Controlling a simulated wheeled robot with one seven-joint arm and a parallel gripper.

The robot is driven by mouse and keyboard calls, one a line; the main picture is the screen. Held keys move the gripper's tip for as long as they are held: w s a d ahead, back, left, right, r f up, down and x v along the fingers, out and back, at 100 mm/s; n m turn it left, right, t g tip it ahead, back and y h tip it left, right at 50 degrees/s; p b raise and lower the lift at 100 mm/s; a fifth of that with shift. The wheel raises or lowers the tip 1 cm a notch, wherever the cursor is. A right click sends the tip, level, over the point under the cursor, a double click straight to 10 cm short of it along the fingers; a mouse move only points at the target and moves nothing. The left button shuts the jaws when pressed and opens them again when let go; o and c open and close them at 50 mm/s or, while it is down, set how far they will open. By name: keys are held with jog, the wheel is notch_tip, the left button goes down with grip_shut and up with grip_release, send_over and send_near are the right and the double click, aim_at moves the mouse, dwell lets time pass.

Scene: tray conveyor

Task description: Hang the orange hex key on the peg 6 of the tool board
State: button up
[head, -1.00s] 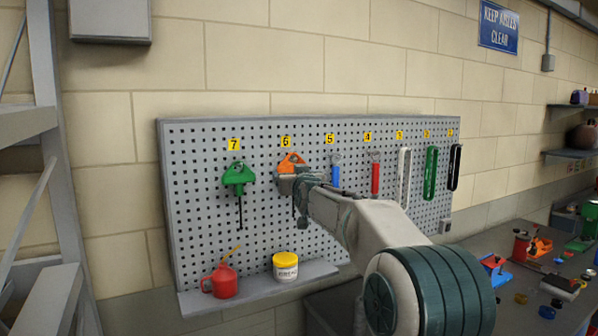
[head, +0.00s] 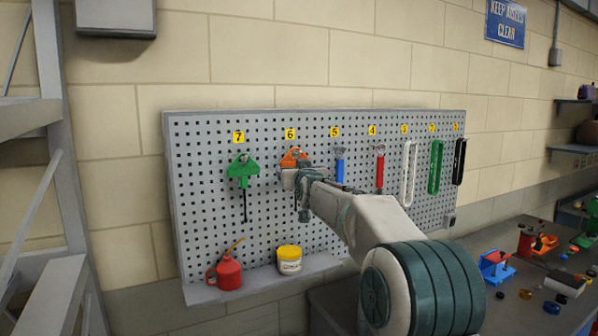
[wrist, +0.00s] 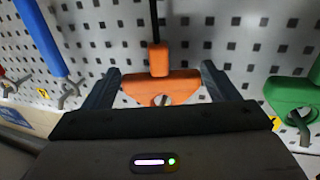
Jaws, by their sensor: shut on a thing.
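The orange hex key (head: 292,155) is at the number 6 label of the grey pegboard tool board (head: 208,220). Its orange handle shows in the wrist view (wrist: 160,88) between the two fingers, with its dark shaft running down the board. My gripper (head: 296,175) is shut on the handle, close against the board; it fills the lower wrist view (wrist: 161,90). A metal peg tip (wrist: 162,100) shows in the handle's hole. Whether the handle bears on that peg I cannot tell. The yellow number 6 label (head: 290,134) is just above the handle.
A green hex key (head: 243,168) hangs at 7, left of my gripper. A blue-handled tool (head: 339,168) hangs at 5 and a red one (head: 380,172) at 4. A red oil can (head: 229,273) and a yellow-lidded jar (head: 290,260) stand on the ledge below.

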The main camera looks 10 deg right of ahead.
jog(key=o, duration=1.2)
jog(key=shift+s, duration=0.15)
jog(key=shift+s+b, duration=2.3)
jog(key=shift+s, duration=4.4)
jog(key=s+d+f+g, duration=0.1)
jog(key=s+f+g, duration=0.6)
jog(key=s+f, duration=0.9)
jog(key=s+f+g+h, duration=0.1)
jog(key=s+f+g, duration=0.6)
jog(key=s+f, duration=0.9)
jog(key=s, duration=0.5)
jog(key=shift+d+m, duration=0.3)
jog(key=shift+d, duration=0.05)
